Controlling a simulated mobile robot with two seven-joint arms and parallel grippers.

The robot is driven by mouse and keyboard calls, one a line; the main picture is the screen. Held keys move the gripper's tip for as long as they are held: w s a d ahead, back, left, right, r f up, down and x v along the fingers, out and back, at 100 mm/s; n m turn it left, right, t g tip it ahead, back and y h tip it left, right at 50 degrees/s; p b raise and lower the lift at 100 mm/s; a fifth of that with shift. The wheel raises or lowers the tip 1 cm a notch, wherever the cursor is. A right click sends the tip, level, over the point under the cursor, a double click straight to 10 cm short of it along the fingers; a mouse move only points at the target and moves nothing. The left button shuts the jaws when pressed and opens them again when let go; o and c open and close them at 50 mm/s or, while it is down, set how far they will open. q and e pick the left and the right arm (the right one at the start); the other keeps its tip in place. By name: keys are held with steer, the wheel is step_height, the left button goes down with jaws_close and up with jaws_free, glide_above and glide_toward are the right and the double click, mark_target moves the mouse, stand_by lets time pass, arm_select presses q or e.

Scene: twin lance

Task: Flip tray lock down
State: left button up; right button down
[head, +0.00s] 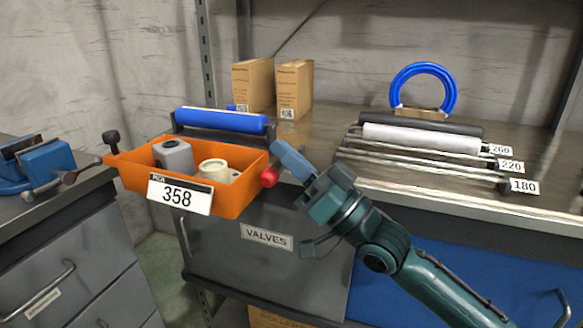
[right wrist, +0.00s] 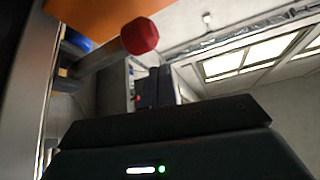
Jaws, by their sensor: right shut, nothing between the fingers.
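An orange tray (head: 240,199) with a "358" label (head: 180,195) hangs at the bench front. It holds a grey block (head: 174,157) and a cream round part (head: 214,170). A red knob (head: 269,177) is at its right end; a black knob (head: 111,137) stands up at its left end. My right gripper (head: 284,152) is shut and empty, just right of the red knob; I cannot tell if they touch. In the right wrist view, the red knob (right wrist: 139,36) sits on a bar beside the orange tray (right wrist: 120,10). My left gripper is out of view.
A blue roller (head: 222,121) lies behind the tray. Two cardboard boxes (head: 294,88), a blue hose coil (head: 424,70) and a rack with a white roller (head: 420,138) stand on the bench. A blue vise (head: 38,165) sits on the left cabinet.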

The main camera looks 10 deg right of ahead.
arm_select(q)
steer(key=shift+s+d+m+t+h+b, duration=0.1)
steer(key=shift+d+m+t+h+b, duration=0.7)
steer(key=shift+b, duration=1.05)
arm_select(e)
steer(key=shift+s+a+f+n+g+y, duration=0.1)
steer(key=shift+f+n+g+y, duration=0.5)
steer(key=shift+n, duration=0.55)
steer(key=shift+s+a+f+n+g+y, duration=0.1)
steer(key=shift+f+n+g+y, duration=0.45)
steer(key=shift+n, duration=0.55)
steer(key=shift+s+f+n+g+y, duration=0.1)
steer(key=shift+f+n+g+y, duration=0.55)
steer(key=shift+n, duration=0.5)
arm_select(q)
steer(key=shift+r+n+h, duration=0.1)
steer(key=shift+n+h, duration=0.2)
arm_select(e)
steer(key=shift+r, duration=0.2)
step_height(320, 180, up, 5)
steer(key=p, duration=0.5)
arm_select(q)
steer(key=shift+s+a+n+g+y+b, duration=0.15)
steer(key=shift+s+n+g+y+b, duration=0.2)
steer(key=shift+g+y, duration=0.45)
arm_select(e)
steer(key=v, duration=1.1)
steer(key=shift+s+f, duration=0.15)
steer(key=shift+s, duration=0.1)
